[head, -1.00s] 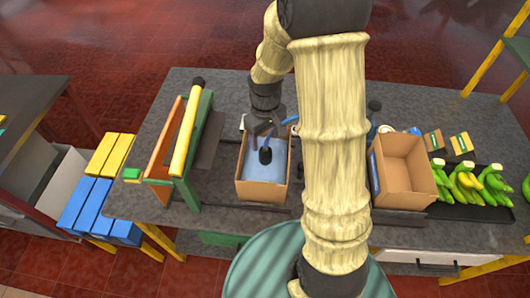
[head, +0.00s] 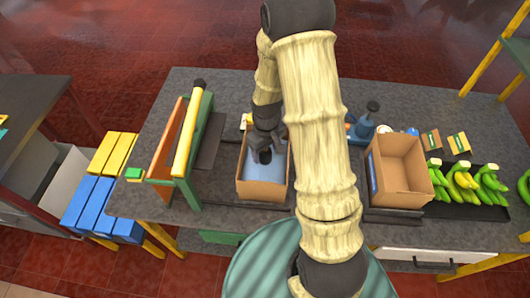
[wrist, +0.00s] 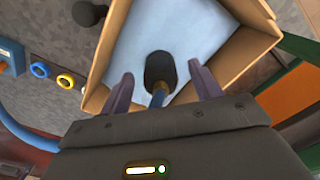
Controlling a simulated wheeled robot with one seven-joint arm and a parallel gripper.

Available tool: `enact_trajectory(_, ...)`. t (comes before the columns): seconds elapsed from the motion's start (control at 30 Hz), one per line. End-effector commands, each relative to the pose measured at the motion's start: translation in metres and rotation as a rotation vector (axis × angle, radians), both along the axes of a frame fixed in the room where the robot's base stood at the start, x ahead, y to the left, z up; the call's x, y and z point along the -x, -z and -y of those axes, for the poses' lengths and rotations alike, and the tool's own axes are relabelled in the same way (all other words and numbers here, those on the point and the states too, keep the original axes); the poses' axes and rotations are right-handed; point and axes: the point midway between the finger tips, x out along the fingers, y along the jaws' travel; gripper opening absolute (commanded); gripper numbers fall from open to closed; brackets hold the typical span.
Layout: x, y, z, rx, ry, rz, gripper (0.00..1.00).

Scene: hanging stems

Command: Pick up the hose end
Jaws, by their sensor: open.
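The hose end (wrist: 160,72) is a black, rounded cylinder with a blue hose (wrist: 158,98) running back from it toward my gripper. It lies inside an open cardboard box (head: 262,190) lined in pale blue. In the head view the hose end (head: 265,157) is partly hidden under my gripper (head: 266,144), which reaches into the box from above. In the wrist view my gripper (wrist: 162,86) is open, one finger on each side of the hose line. The black end sits at about the fingertips, with gaps on both sides. Neither finger clearly touches it.
A green and orange rack (head: 186,150) with a yellow bar stands left of the box. On the right are a blue pump bottle (head: 363,128), an empty cardboard box (head: 402,170) and a black tray (head: 452,212) of bananas. The wrist view shows box walls close around the fingers.

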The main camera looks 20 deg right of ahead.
Motion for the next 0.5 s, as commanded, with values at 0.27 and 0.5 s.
enact_trajectory(0.27,0.0,0.026,0.0,-0.001,-0.001,-0.001,0.63)
enact_trajectory(0.5,0.0,0.028,0.0,0.0,-0.001,0.001,0.63)
